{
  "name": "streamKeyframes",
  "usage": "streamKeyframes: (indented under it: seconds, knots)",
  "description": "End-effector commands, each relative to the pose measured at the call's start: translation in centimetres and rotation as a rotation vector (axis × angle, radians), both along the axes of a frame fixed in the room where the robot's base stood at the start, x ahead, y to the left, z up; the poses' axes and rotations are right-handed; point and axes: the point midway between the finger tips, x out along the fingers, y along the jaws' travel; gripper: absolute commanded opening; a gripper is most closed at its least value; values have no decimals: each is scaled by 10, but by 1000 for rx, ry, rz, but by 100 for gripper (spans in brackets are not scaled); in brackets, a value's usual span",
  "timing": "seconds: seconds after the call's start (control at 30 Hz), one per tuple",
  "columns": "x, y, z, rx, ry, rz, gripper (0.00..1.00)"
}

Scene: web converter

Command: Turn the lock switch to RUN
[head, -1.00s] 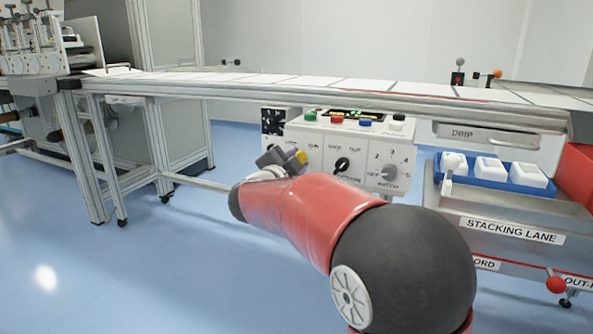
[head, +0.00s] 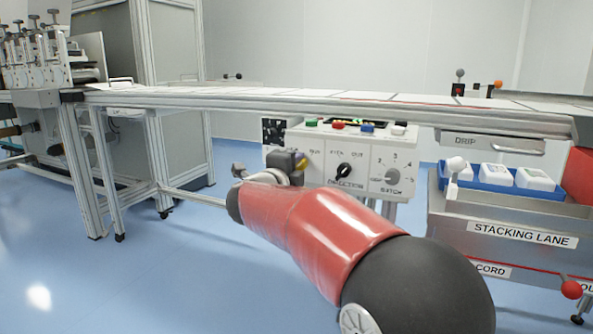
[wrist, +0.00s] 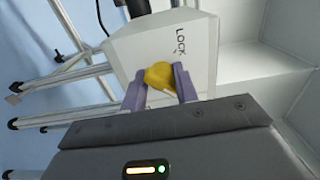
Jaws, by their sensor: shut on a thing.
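The lock switch shows as a yellow knob (wrist: 160,75) at the edge of a white control box (wrist: 180,45), with the word LOCK printed beside it in the wrist view. My gripper (wrist: 160,88) is shut on this knob, one finger on each side. In the head view my gripper (head: 288,162) is at the left part of the box's front, and a bit of the yellow knob (head: 303,163) shows at its right. The word RUN (head: 313,150) shows just above and right of the knob. The knob's pointing direction cannot be told.
To the right on the same panel are a black direction knob (head: 344,171) and a grey batch dial (head: 392,176). Coloured buttons (head: 338,125) line the box's top. The conveyor (head: 300,103) runs above and behind. A stacking lane bin (head: 520,215) stands at the right.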

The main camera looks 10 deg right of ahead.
Motion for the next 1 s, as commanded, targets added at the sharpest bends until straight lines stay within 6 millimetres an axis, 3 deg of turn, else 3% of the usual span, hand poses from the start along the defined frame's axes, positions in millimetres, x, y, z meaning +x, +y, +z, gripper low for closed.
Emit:
streamKeyframes:
  seconds: [0.5, 0.53, 0.67, 1.0]
  knots:
    - [-1, 0, 2, 21, -17, -1, 7]
    - [-1, 0, 2, 21, -17, -1, 31]
    - [0, 0, 1, 20, -15, -1, 48]
    - [-3, 2, 1, 19, -14, 0, 50]
